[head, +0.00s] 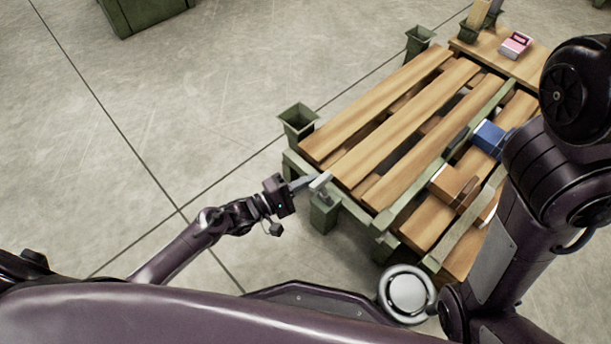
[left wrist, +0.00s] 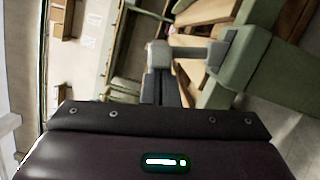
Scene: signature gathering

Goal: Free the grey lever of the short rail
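The grey lever (head: 320,181) is a small pale bar at the near left corner of the slatted wooden platform, on the green short rail (head: 350,207). My left gripper (head: 304,183) is at the lever, coming from the left. In the left wrist view the lever (left wrist: 195,52) runs sideways just beyond my left fingers (left wrist: 163,85), its pale end at their tips. The fingers look close together. I cannot tell whether they grip the lever or only touch it. My right arm crosses the right side of the head view; its gripper is not visible.
A blue box (head: 489,139), a brown box (head: 452,186) and a pink item (head: 515,45) lie on the platform. Open concrete floor (head: 190,100) lies to the left.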

